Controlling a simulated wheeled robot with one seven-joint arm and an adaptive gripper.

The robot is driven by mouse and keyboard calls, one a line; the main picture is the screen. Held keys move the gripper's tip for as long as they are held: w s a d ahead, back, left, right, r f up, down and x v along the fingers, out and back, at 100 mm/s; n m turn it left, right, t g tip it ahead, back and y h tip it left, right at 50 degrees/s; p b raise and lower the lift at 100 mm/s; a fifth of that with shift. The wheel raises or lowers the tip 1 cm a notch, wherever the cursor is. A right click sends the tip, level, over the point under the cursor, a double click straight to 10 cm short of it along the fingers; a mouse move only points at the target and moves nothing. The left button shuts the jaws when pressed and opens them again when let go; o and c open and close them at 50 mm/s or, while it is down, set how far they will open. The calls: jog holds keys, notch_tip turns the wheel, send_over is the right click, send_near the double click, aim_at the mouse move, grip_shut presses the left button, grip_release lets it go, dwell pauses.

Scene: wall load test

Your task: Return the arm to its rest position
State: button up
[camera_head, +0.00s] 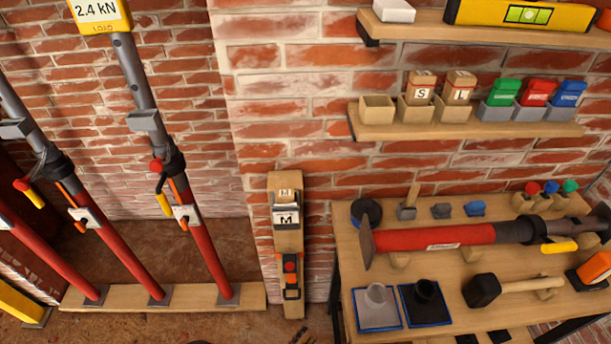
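I cannot make out my arm or my gripper in the head view. Small dark shapes at the bottom edge, left of the workbench, are too cut off to identify.
A workbench (500,270) at right holds a red prop (435,238) lying across it and a black mallet (481,291). Shelves above hold coloured blocks in bins (378,108). Red props (205,245) stand on a wooden plank (125,297) at left, one under a 2.4 kN gauge (98,14).

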jog(key=s+d+r+m+g+y, duration=0.2)
jog(key=r+m+g, duration=0.4)
jog(key=r, duration=1.1)
jog(key=s+d+r+m+g+y, duration=0.1)
jog(key=s+d+r+m+g, duration=0.15)
jog(key=r+g, duration=1.05)
jog(key=d+r+m+t+y, duration=0.2)
jog(key=d+r+m+t, duration=0.3)
jog(key=r, duration=1)
jog(key=s+d+r+m+t+y, duration=0.1)
jog(key=d+r+m+t+y, duration=0.2)
jog(key=d+r, duration=0.7)
notch_tip(320, 180, up, 6)
jog(key=m+t, duration=0.2)
jog(key=t, duration=0.2)
jog(key=shift+s+y, duration=0.3)
jog(key=shift+d+f, duration=0.1)
